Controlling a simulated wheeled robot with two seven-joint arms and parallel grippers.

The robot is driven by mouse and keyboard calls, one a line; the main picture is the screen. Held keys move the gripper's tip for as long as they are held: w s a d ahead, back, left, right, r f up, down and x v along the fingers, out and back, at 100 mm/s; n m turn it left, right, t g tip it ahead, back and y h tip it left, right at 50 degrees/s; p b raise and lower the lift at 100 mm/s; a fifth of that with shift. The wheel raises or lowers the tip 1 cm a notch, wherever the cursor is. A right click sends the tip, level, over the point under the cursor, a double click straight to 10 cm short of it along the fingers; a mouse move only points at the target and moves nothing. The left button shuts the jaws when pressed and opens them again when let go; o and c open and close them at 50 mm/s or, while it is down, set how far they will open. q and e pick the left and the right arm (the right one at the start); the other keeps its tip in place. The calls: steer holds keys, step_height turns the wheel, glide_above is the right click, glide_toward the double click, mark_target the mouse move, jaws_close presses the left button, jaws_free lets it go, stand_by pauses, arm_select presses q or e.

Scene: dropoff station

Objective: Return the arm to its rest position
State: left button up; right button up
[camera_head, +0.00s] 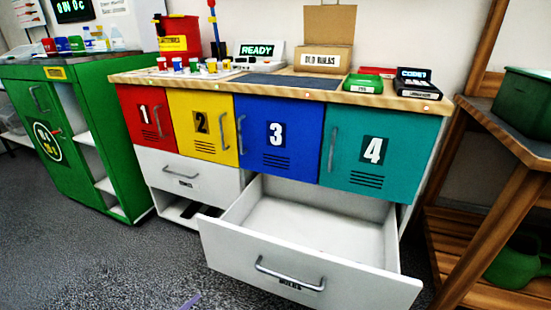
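Neither of my grippers shows in the head view, and no arm can be made out. A station with a wooden top (215,78) stands in front of me. Its wide white lower drawer (300,262) is pulled far out, and the part of its inside that I see is empty. The red door 1 (145,113), yellow door 2 (202,125), blue door 3 (277,137) and teal door 4 (373,150) are shut. A smaller white drawer (190,178) at the left is shut.
A green cabinet (95,125) stands at the left and a wooden shelf (505,140) with a green bin (524,103) at the right. A cardboard box (310,58) and several small items stand on the top. The open drawer juts over the grey floor (90,260), which is mostly clear.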

arm_select(q)
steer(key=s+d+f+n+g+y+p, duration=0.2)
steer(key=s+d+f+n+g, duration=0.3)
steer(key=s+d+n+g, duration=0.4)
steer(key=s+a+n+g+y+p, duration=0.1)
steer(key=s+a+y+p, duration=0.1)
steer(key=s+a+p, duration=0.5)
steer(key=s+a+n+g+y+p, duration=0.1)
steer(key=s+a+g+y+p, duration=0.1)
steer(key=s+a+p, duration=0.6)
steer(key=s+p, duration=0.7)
steer(key=p, duration=0.8)
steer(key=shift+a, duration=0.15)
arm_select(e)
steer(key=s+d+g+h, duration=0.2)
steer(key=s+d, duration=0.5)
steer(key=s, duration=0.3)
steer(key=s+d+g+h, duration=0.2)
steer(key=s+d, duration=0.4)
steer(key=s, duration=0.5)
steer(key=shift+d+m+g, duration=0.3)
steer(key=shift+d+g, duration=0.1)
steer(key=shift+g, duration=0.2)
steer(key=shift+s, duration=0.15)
